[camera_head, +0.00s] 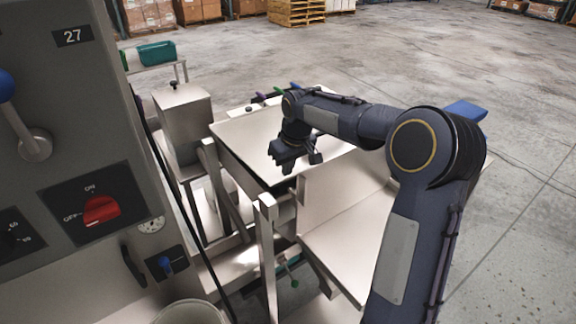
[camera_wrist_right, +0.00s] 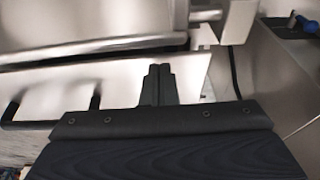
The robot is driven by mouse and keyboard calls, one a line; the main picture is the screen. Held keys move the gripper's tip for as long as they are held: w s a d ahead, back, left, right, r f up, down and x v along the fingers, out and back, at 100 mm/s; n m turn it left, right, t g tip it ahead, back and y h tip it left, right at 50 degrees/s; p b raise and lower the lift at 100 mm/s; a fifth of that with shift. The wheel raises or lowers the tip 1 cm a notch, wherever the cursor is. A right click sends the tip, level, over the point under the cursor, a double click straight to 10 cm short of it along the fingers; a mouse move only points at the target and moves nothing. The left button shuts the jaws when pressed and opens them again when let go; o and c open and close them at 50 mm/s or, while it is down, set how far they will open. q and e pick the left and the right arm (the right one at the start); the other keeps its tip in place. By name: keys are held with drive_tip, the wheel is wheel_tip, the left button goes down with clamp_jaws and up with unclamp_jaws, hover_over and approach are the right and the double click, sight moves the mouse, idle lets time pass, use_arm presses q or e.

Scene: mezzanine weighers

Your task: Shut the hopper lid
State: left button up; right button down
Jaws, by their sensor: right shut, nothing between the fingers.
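A broad, flat steel panel, which looks like the hopper lid (camera_head: 240,130), lies over the weigher in the middle of the head view. A dark line shows below its near edge; I cannot tell whether it is fully down. My right gripper (camera_head: 290,166) is over the panel's near right part, pointing down, shut and empty. In the right wrist view my gripper's fingers (camera_wrist_right: 158,72) are together in front of a pale steel panel (camera_wrist_right: 125,85). A dark bar handle (camera_wrist_right: 50,122) shows at left there. Contact cannot be told. My left gripper is out of view.
A control cabinet (camera_head: 70,150) with a red switch (camera_head: 101,210) fills the left side. A steel box with a knob (camera_head: 183,115) stands behind it. A steel chute (camera_head: 345,235) lies below my right arm. Open concrete floor (camera_head: 430,60) is at right.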

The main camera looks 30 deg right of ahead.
drive_tip(key=f+b, duration=0.2)
drive_tip(key=f, duration=0.1)
drive_tip(key=f+b, duration=0.1)
drive_tip(key=shift+s+f+b, duration=0.25)
drive_tip(key=shift+f+b, duration=0.05)
drive_tip(key=shift+s+f, duration=0.1)
drive_tip(key=shift+f, duration=0.05)
drive_tip(key=shift+s, duration=0.15)
drive_tip(key=shift+f, duration=0.1)
drive_tip(key=r+p, duration=0.4)
drive_tip(key=r, duration=0.1)
drive_tip(key=shift+w+r, duration=0.2)
drive_tip(key=shift+r, duration=0.15)
drive_tip(key=r+b, duration=0.1)
wheel_tip(320, 180, up, 8)
drive_tip(key=b, duration=0.1)
hover_over(288, 191)
drive_tip(key=s, duration=0.4)
drive_tip(key=shift+w+d, duration=0.2)
drive_tip(key=shift+d, duration=0.05)
